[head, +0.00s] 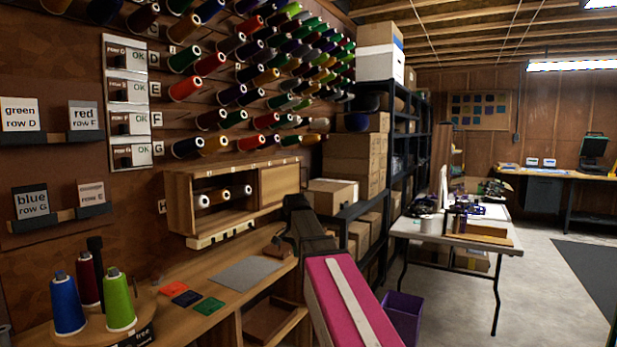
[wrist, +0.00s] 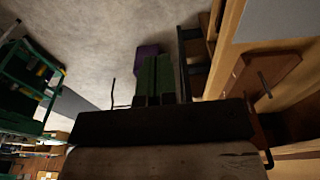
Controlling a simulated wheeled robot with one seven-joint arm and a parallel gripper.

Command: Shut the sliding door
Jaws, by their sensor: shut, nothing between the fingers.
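The wooden wall cabinet (head: 180,205) hangs above the bench in the head view. Its sliding door (head: 280,184) is a light wood panel at the right end. The left part stands open, with several spools (head: 222,196) showing inside. The dark end of my arm is just right of and below the door panel; its fingertips are not clear there, and I cannot tell whether anything touches. In the wrist view my gripper (wrist: 154,80) has its two fingers together, holding nothing. The door cannot be made out in the wrist view.
The bench below bears a grey mat (head: 248,274), a brown wooden block (head: 279,248), coloured squares (head: 187,298) and large spools (head: 119,300). A purple bin (head: 403,316) stands on the floor. Shelves with boxes (head: 353,160) stand right of the cabinet.

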